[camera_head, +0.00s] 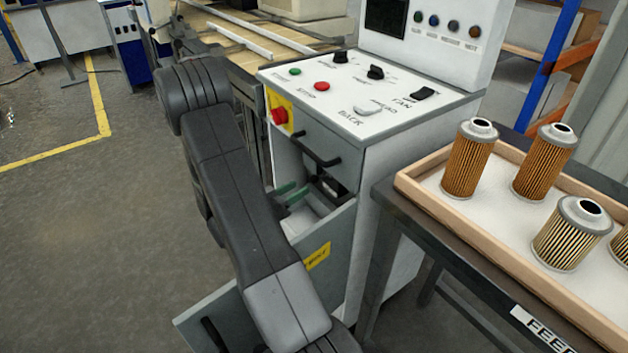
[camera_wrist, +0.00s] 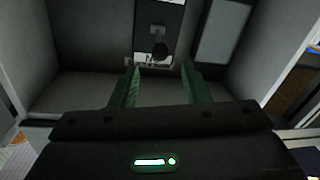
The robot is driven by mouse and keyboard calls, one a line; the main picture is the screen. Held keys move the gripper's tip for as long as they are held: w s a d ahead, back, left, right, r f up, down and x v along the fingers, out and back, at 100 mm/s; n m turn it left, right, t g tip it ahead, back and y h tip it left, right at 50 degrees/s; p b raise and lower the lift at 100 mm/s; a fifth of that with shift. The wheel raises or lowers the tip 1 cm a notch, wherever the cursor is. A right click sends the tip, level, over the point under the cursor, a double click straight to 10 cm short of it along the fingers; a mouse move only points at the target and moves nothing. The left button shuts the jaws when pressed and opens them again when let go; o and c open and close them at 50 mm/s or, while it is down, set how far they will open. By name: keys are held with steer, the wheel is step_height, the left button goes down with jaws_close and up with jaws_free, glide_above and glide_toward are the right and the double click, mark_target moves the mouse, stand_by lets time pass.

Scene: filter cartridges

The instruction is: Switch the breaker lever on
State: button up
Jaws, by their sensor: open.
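The breaker lever shows in the wrist view as a dark rounded knob (camera_wrist: 160,50) on a panel at the back of a grey compartment. Its on or off position cannot be told. My gripper (camera_wrist: 163,72) has two green fingers, spread apart with nothing between the tips. The knob appears between and beyond the fingertips; contact cannot be confirmed. In the head view my gripper (camera_head: 301,189) is partly hidden by my arm and reaches into the opening of the grey cabinet (camera_head: 385,210). A dark part shows inside the opening, too small to make out.
An open grey panel with a yellow label (camera_head: 317,257) stands below the opening. A black handle (camera_head: 322,160) juts out above it. A red stop button (camera_head: 279,115) sits on the cabinet corner. A tray (camera_head: 470,234) of filter cartridges stands at right. The floor (camera_head: 90,240) at left is clear.

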mark_target(314, 178)
steer(key=x, duration=0.7)
steer(key=shift+w+d+b, duration=0.2)
steer(key=shift+b, duration=0.1)
jaws_close()
